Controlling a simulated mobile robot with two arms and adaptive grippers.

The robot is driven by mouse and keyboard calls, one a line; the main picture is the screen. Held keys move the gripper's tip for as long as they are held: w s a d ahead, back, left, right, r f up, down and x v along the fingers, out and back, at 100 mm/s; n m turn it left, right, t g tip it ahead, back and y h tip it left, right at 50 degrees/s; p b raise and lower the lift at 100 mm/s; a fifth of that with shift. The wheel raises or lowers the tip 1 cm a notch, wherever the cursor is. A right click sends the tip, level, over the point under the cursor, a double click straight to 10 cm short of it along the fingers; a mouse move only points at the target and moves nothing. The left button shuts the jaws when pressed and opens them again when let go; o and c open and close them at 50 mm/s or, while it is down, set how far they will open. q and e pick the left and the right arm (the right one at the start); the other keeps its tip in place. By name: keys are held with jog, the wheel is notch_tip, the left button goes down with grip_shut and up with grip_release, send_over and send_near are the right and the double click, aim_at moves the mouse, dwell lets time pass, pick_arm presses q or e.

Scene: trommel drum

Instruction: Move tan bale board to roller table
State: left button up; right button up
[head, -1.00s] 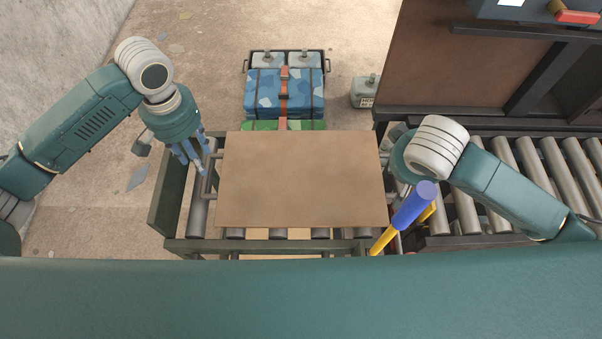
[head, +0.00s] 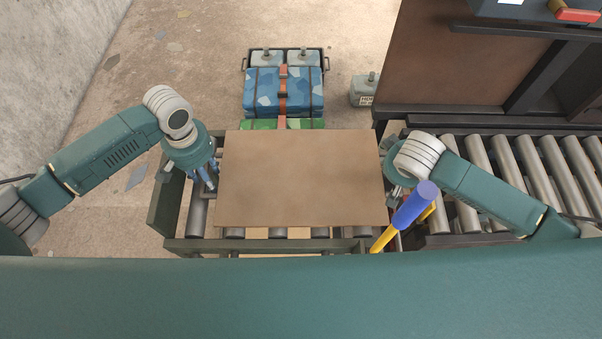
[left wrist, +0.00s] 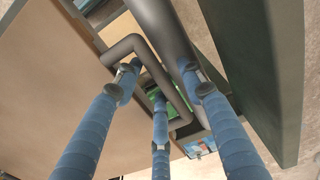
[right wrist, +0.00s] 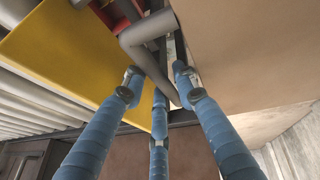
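The tan bale board (head: 302,178) is a flat rectangle lying level over the rollers of a dark-framed roller table (head: 262,245). A grey bent handle (left wrist: 172,84) shows by its left side in the left wrist view, and another grey handle (right wrist: 150,50) by its right side in the right wrist view. My left gripper (head: 209,183) is beside the board's left edge, blue fingers spread around the handle, not closed. My right gripper (head: 393,192) is at the right edge, partly hidden by its own arm; its fingers are spread near the handle in the right wrist view.
A blue cylinder (head: 415,205) on a yellow part stands in front of my right gripper. A second roller bed (head: 510,175) runs right, below a brown panel (head: 425,55). Strapped blue and green bales (head: 260,92) and a tray of grey weights (head: 325,55) lie behind the board.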

pick_arm(q)
jog(key=c, duration=0.8)
pick_arm(e)
grip_shut()
pick_arm(q)
grip_shut()
jog(key=shift+w+r, duration=0.1)
jog(key=shift+r, duration=0.1)
pick_arm(e)
jog(key=shift+w+r, duration=0.1)
jog(key=shift+r, duration=0.05)
